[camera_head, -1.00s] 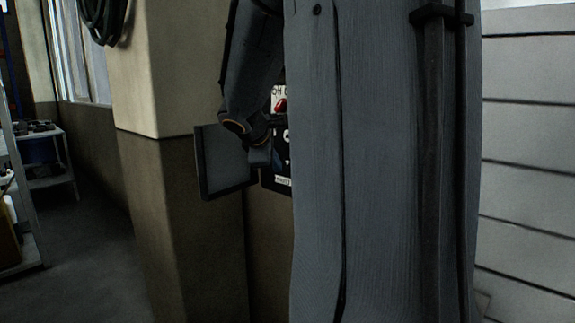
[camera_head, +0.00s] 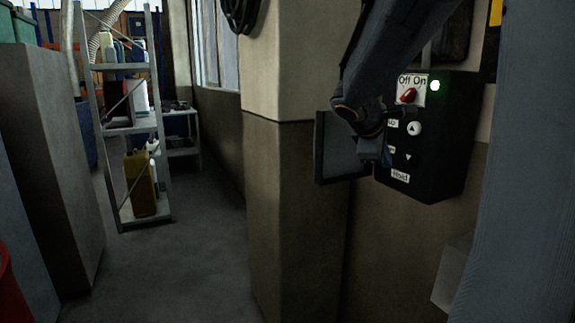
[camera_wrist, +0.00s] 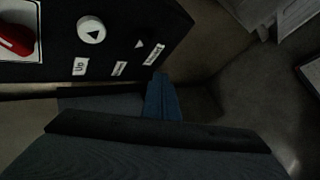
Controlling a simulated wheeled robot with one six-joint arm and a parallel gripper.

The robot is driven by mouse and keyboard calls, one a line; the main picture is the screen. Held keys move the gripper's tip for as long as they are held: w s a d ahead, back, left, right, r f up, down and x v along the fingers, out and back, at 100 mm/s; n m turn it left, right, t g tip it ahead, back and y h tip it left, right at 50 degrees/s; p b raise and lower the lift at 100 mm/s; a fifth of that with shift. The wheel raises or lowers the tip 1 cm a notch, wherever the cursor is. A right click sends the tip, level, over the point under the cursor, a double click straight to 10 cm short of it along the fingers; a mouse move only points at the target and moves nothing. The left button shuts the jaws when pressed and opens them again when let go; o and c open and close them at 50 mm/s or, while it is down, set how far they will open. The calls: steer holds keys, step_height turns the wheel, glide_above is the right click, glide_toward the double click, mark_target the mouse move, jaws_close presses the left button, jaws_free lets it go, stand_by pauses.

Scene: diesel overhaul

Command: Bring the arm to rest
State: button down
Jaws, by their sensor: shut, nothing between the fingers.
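My arm (camera_head: 375,70) reaches down in the head view to a black hoist control box (camera_head: 440,150) on the wall. In the wrist view the closed blue fingers (camera_wrist: 162,98) point just past the box's labelled edge. I cannot tell whether they touch it.
A concrete pillar (camera_head: 262,190) stands left of the box. Further left are a shelf rack (camera_head: 128,67) with bottles and a tall grey cabinet (camera_head: 60,150). A pale box-like thing (camera_head: 453,275) is low at the right. The floor (camera_head: 185,260) between cabinet and pillar is clear.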

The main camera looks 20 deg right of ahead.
steer(key=s+a+f+m+g+y, duration=0.1)
steer(key=s+a+f+m+y, duration=0.1)
steer(key=s+a+f, duration=0.3)
steer(key=s+a+f+m+g+y, duration=0.1)
steer(key=s+a+f+m+y, duration=0.2)
steer(key=a+f, duration=0.9)
steer(key=s+a+f+m+g+y, duration=0.1)
steer(key=s+a+f+m+y, duration=0.2)
steer(key=s+a+f, duration=0.4)
steer(key=a+f, duration=0.1)
steer(key=a, duration=0.5)
steer(key=shift+s+a+f+g+y, duration=0.15)
steer(key=shift+a+f+g+y, duration=0.05)
steer(key=shift+g+y, duration=0.2)
steer(key=shift+d, duration=0.1)
